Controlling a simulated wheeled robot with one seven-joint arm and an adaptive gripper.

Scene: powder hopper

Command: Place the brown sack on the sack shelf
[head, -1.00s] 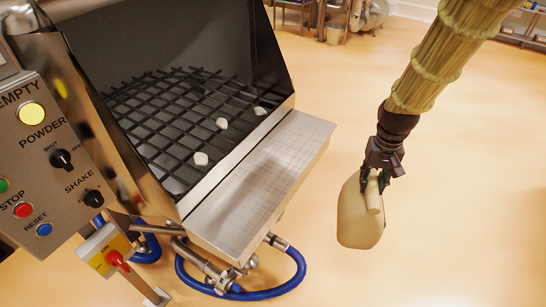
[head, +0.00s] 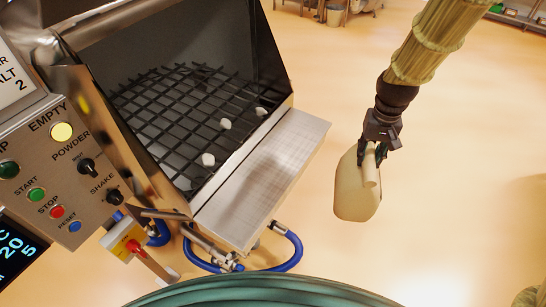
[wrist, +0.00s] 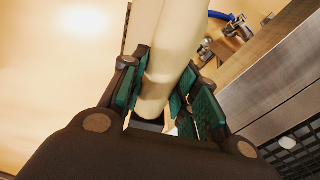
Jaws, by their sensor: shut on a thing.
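I cannot make out which thing is the sack shelf.
The hopper's metal ledge (head: 262,180) and black grate (head: 190,115) with several white lumps are on the left. A control panel (head: 60,185) and blue hose (head: 290,255) stand nearby. A green rounded rim (head: 260,290) is at the bottom. Open floor lies to the right.

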